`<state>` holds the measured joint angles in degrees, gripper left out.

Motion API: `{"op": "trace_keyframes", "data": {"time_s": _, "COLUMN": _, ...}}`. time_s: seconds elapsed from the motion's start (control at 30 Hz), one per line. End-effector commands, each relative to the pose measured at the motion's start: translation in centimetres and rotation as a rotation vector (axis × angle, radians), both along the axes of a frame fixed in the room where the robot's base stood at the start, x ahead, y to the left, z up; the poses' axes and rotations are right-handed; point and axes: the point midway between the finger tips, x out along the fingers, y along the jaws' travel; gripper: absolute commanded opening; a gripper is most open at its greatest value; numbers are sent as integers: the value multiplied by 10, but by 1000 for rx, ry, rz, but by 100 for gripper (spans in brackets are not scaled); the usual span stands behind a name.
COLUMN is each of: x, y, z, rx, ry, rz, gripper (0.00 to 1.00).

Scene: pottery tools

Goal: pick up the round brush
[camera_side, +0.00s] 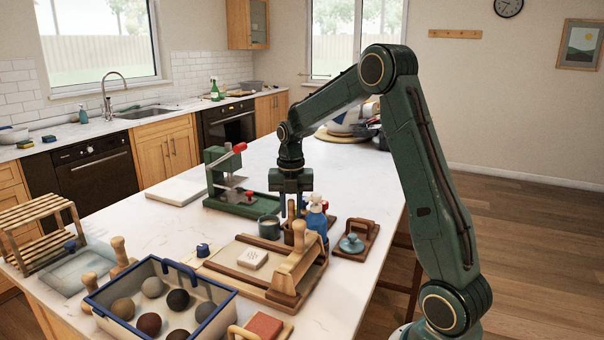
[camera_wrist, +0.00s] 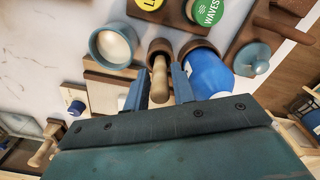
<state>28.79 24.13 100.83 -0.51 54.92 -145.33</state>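A pale wooden handle (camera_wrist: 158,82) shows between my fingers in the wrist view, with its far end at a brown round cup (camera_wrist: 160,46). It may be the round brush; no bristles show, so I cannot be sure. My gripper (camera_wrist: 159,76) is open, one finger on each side of the handle, with a visible gap on both sides. In the side view my gripper (camera_side: 295,212) points down over the cluster beside the blue bottle (camera_side: 316,220). The handle is largely hidden there behind the fingers and bottle.
The blue bottle stands close to my right finger in the wrist view (camera_wrist: 208,74). A teal cup (camera_side: 269,228) is close on the left. A green press (camera_side: 232,185) stands behind. A wooden board (camera_side: 240,250) and a bin of clay balls (camera_side: 118,308) are in front.

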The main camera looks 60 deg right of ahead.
Motion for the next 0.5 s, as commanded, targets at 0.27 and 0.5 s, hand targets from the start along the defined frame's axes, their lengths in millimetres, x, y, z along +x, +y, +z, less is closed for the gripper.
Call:
{"op": "trace_keyframes", "data": {"time_s": 0.27, "x": 0, "y": 0, "z": 0, "rx": 0, "ry": 0, "rz": 0, "gripper": 3}}
{"op": "trace_keyframes", "data": {"time_s": 0.5, "x": 0, "y": 0, "z": 2, "rx": 0, "ry": -1, "rz": 0, "gripper": 3}}
